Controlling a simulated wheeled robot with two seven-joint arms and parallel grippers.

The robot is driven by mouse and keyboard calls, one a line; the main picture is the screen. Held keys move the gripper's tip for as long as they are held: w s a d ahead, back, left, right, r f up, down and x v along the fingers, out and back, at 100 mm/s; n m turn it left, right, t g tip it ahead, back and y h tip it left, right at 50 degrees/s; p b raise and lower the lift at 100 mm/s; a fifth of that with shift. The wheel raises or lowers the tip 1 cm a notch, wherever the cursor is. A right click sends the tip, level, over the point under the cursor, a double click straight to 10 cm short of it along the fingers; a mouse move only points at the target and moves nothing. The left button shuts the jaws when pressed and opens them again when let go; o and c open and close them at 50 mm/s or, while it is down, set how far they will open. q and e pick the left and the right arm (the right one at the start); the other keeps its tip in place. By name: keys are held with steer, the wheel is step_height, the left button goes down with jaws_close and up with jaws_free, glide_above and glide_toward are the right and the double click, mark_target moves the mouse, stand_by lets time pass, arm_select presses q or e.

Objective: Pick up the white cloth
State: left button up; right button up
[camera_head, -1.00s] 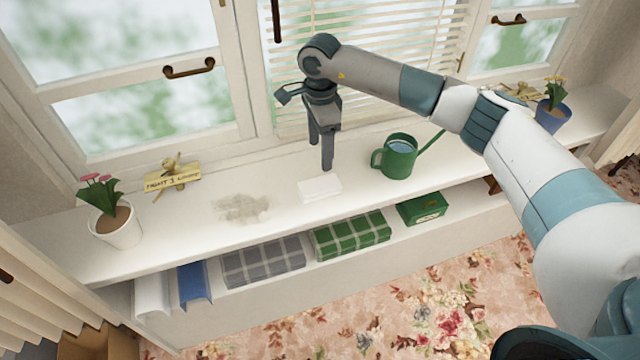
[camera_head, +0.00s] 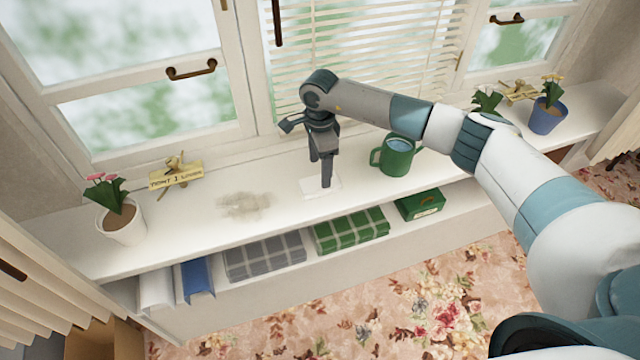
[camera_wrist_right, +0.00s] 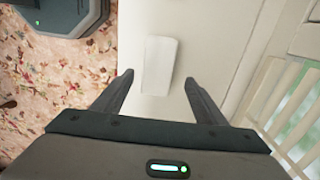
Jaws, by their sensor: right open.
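The white cloth (camera_head: 311,187) is a small flat folded block on the white windowsill shelf, partly hidden behind my right gripper in the head view. My right gripper (camera_head: 325,182) points down over the cloth with its jaws open and nothing between them. In the right wrist view the cloth (camera_wrist_right: 160,66) lies a little beyond the gap between the two spread fingers of the gripper (camera_wrist_right: 157,78). I cannot tell from the pictures whether the fingertips touch the shelf. My left gripper is not in view.
A green watering can (camera_head: 397,158) stands right of the cloth. A grey dirt smear (camera_head: 245,205) and a potted pink flower (camera_head: 122,222) are to the left. Folded blankets (camera_head: 265,256) and a green box (camera_head: 420,204) sit on the lower shelf. Window glass and blinds rise behind.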

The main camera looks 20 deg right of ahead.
mark_target(309, 187)
steer(key=shift+s+a+f+p, duration=0.1)
steer(key=shift+s+f+p, duration=0.15)
steer(key=shift+f+p, duration=0.45)
step_height(309, 187, down, 2)
steer(key=shift+s+p, duration=0.1)
steer(key=shift+p, duration=0.35)
steer(key=shift+f, duration=0.5)
steer(key=c, duration=1.1)
